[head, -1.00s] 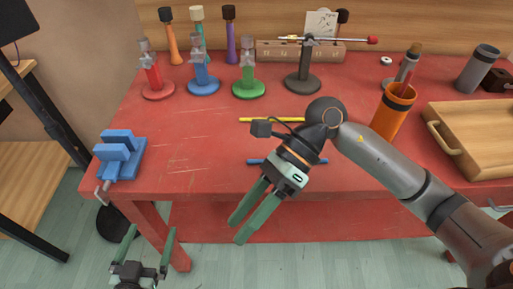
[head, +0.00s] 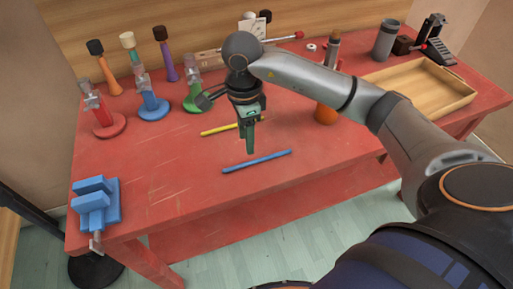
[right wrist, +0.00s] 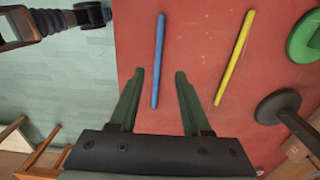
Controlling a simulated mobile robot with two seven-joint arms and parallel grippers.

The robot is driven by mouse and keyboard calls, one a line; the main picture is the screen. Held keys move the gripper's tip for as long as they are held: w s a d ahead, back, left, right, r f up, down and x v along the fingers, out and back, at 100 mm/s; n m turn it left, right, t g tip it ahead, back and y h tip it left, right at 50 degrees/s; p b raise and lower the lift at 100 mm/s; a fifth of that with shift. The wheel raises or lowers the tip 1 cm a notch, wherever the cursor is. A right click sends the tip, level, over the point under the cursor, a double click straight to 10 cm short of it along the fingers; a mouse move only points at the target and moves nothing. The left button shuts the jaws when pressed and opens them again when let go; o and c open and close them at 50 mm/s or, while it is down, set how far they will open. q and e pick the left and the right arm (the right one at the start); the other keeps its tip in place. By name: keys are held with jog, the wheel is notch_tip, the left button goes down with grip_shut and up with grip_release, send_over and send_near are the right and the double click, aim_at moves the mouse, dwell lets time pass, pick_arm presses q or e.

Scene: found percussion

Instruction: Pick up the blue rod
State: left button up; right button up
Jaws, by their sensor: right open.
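The blue rod (head: 257,161) lies flat on the red table near its front edge. It also shows in the right wrist view (right wrist: 158,60), beyond the fingertips and in line with the gap between them. My right gripper (head: 250,150) is open and empty, pointing down just behind the rod in the head view. Its two green fingers show in the right wrist view (right wrist: 160,75). I cannot tell how high the fingertips are above the table. My left gripper is out of view.
A yellow rod (head: 220,128) lies behind the blue one. A blue vise (head: 97,205) sits at the table's left corner. Red, blue and green stands and several mallets line the back. An orange cup (head: 325,114) and a wooden tray (head: 440,108) are at right.

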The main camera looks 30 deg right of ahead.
aim_at(247, 162)
notch_tip(247, 162, down, 8)
jog(key=shift+s+a+r, duration=0.1)
jog(key=shift+s+r, duration=0.05)
jog(key=shift+r, duration=0.05)
jog(key=shift+c, duration=0.3)
grip_shut()
dwell(0.8)
